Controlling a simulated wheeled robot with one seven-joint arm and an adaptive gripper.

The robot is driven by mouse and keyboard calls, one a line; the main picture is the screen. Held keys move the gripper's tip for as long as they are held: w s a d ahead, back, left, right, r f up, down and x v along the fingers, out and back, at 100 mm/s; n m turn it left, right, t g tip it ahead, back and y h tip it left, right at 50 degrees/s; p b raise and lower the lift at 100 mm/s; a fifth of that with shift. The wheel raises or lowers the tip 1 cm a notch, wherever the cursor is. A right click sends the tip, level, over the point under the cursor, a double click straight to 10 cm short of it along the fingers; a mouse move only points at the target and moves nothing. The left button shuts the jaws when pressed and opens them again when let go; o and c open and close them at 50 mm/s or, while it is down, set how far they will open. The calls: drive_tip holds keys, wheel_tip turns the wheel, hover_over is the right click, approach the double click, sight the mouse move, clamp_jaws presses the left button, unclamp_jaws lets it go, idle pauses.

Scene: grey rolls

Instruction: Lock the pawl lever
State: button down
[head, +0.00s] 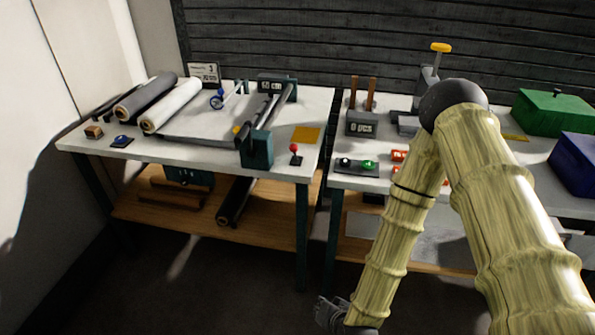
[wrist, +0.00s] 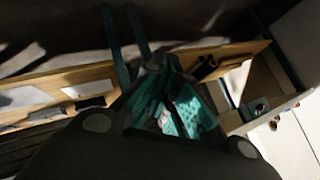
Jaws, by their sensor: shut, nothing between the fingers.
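A small lever with a red ball knob (head: 294,149) stands on a dark base at the front right corner of the left table. It is upright or nearly so; it is too small to tell its exact setting. It stands beside the dark green end block (head: 256,149) of the roller stand. My gripper (head: 328,314) hangs low at the bottom of the head view, in front of the tables and well apart from the lever. In the wrist view my gripper (wrist: 154,66) is shut and empty. The lever cannot be made out in the wrist view.
The left table (head: 205,155) carries a grey roll (head: 147,97) and a white roll (head: 172,105). The right table holds a yellow-handled press (head: 440,48), a green box (head: 555,112) and a blue box (head: 575,165). Dark floor lies free before the left table.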

drive_tip(key=w+a+r+m+t+b, duration=0.2)
drive_tip(key=w+a+r+t+b, duration=0.15)
drive_tip(key=w, duration=0.35)
drive_tip(key=w+a+r+m+t+b, duration=0.3)
drive_tip(key=w+r, duration=0.1)
drive_tip(key=w, duration=0.3)
drive_tip(key=w+r+m+t+h+b, duration=0.2)
drive_tip(key=w+r+m+t+b, duration=0.1)
drive_tip(key=r, duration=0.4)
drive_tip(key=w+r+m+t+h+b, duration=0.2)
drive_tip(key=w+r+m+t+b, duration=0.1)
drive_tip(key=r, duration=0.4)
drive_tip(key=m+t, duration=0.1)
drive_tip(key=m, duration=0.1)
drive_tip(key=shift+w+r+m+h, duration=0.2)
drive_tip(key=shift+r+m+h, duration=0.15)
drive_tip(key=shift+m+h, duration=0.05)
drive_tip(key=shift+w+a, duration=0.1)
approach(295, 153)
drive_tip(key=w+d+r, duration=0.1)
drive_tip(key=w+r, duration=0.3)
drive_tip(key=shift+w+d+r+b, duration=0.15)
drive_tip(key=shift+d+r+b, duration=0.1)
drive_tip(key=shift+d+b, duration=0.05)
drive_tip(key=shift+r, duration=0.15)
drive_tip(key=shift+w+r+g+p, duration=0.15)
drive_tip(key=shift+g+p, duration=0.2)
drive_tip(key=shift+p, duration=0.3)
